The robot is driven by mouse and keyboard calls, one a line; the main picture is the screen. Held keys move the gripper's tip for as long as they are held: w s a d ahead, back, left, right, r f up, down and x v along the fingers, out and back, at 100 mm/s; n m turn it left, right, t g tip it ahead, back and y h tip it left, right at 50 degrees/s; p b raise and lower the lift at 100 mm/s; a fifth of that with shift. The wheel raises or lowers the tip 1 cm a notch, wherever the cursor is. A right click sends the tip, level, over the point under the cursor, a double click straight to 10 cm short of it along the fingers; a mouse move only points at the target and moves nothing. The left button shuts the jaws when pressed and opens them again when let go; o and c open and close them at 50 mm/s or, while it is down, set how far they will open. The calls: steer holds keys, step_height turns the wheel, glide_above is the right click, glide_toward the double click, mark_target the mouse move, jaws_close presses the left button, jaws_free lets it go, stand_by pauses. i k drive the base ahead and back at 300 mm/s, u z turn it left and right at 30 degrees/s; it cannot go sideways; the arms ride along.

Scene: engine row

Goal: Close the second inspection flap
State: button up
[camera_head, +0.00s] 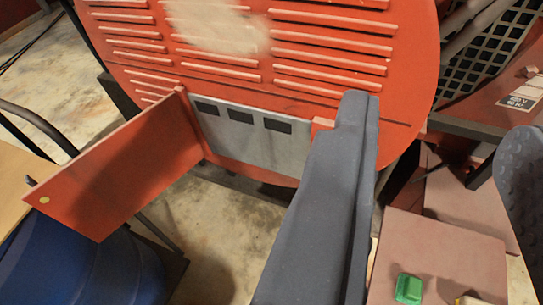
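An orange-red inspection flap (125,170) stands swung out to the left of a grey recessed panel (250,135) with three dark windows. Its hinge side meets the left edge of that panel, on the lower part of a round red vented cover (330,60). A small yellowish spot marks the flap's free end. My gripper (440,118) is open, with its two dark grey fingers wide apart. The left finger passes in front of the panel's right side and hides part of it. Both fingers are clear of the flap. I cannot tell which flap in the row this is.
A blue drum (85,270) and a wooden top (22,185) stand at lower left, close under the flap. A reddish box (440,255) with a green button (409,289) is at lower right. Dark mesh (485,60) is at upper right. Bare floor (215,235) shows below the cover.

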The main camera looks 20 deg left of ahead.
mark_target(100, 190)
steer(key=z, duration=0.05)
steer(key=k, duration=0.6)
steer(key=u, duration=0.45)
steer(key=i, duration=1)
steer(key=u, duration=0.4)
steer(key=k, duration=1.2)
steer(key=u, duration=0.85)
steer(key=i, duration=1.25)
steer(key=z, duration=0.6)
